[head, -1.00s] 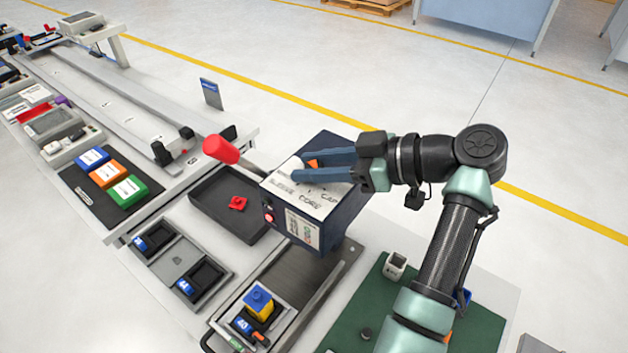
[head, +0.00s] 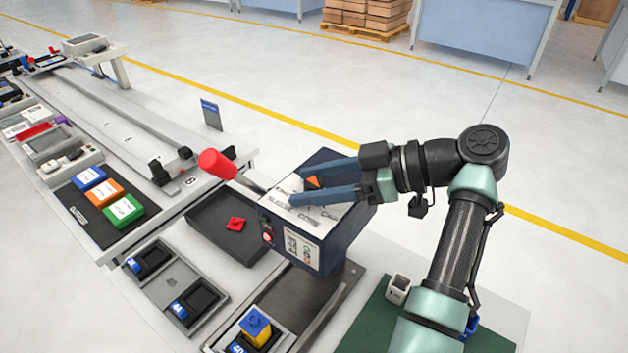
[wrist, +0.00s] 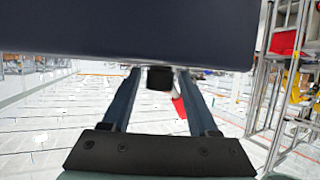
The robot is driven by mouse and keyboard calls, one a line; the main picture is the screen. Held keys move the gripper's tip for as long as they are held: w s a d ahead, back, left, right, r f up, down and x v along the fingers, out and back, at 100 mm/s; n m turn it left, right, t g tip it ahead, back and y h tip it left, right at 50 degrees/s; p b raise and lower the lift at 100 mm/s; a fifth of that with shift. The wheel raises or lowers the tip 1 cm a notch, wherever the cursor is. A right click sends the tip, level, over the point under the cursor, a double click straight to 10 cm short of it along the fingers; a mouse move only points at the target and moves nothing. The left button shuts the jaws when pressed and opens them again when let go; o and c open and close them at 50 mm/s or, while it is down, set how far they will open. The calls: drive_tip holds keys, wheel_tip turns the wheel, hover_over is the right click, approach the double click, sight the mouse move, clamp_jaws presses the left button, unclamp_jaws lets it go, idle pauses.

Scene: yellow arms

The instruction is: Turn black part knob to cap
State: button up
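A dark blue box-shaped unit (head: 338,226) has a white labelled top panel (head: 312,215) with printed words, hard to read now. An orange pointer mark (head: 312,181) shows on it between my fingers. My gripper (head: 297,185) is low over this panel, its two blue fingers apart and pointing left. In the wrist view, a small black knob (wrist: 160,78) sticks out from the dark unit (wrist: 140,30) between the open fingertips, with a visible gap on each side. The knob is mostly hidden in the head view, and which label it points to cannot be told.
A dark tray (head: 208,217) holds a red part (head: 236,223). A yellow-and-blue part (head: 256,326) sits in a fixture in front. A green mat (head: 372,325) lies under my arm.

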drive_tip(key=shift+r, duration=0.1)
drive_tip(key=b+v, duration=0.1)
drive_tip(key=v, duration=1.2)
